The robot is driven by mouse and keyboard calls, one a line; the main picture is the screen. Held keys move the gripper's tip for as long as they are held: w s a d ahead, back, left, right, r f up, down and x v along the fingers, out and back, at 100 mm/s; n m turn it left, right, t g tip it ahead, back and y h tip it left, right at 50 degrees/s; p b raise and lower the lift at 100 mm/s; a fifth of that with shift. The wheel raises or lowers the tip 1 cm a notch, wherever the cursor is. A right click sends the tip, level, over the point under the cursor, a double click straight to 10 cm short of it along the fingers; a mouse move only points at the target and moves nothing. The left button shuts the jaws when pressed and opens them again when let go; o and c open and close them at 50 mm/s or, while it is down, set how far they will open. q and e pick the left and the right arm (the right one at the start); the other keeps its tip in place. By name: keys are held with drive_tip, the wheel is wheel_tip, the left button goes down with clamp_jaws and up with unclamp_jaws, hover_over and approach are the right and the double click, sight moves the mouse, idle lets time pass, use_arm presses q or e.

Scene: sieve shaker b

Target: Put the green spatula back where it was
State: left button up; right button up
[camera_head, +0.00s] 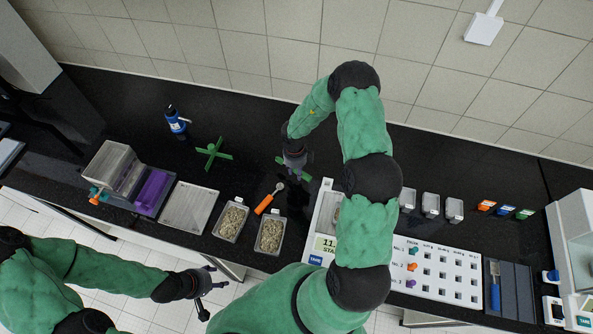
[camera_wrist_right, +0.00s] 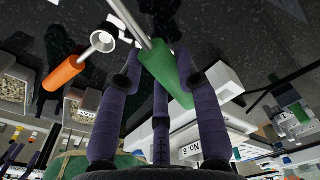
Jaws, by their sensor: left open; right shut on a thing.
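The green spatula shows in the right wrist view as a green handle (camera_wrist_right: 170,75) with a metal shaft running up and to the left. My right gripper (camera_wrist_right: 157,72) is shut on the handle. In the head view my right gripper (camera_head: 295,163) is over the black bench, and a green part of the spatula (camera_head: 306,178) shows beside it; the rest is hidden by the gripper. A green cross-shaped piece (camera_head: 213,153) lies to its left on the bench. My left gripper (camera_head: 207,289) is open and empty, in front of the bench's front edge.
An orange-handled scoop (camera_head: 269,199) lies close to the right gripper. A white rack (camera_head: 448,277) is at right. A blue bottle (camera_head: 176,123) stands at back left.

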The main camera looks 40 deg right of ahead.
sight(297, 183)
drive_tip(key=shift+f+b, duration=2.45)
drive_tip(key=shift+b, duration=0.2)
drive_tip(key=shift+f, duration=0.6)
drive_tip(key=shift+s+a+f, duration=0.25)
drive_tip(key=shift+s+f, duration=0.15)
drive_tip(key=shift+f, duration=0.1)
drive_tip(key=o, duration=1.1)
drive_tip(key=shift+b, duration=0.3)
drive_tip(key=shift+w+d+f, duration=0.1)
drive_tip(key=shift+w+f, duration=0.05)
drive_tip(key=shift+f, duration=0.05)
drive_tip(key=shift+r, duration=0.2)
drive_tip(key=r, duration=0.8)
drive_tip(key=w+r, duration=0.1)
drive_tip(key=r, duration=0.3)
drive_tip(key=shift+r, duration=0.1)
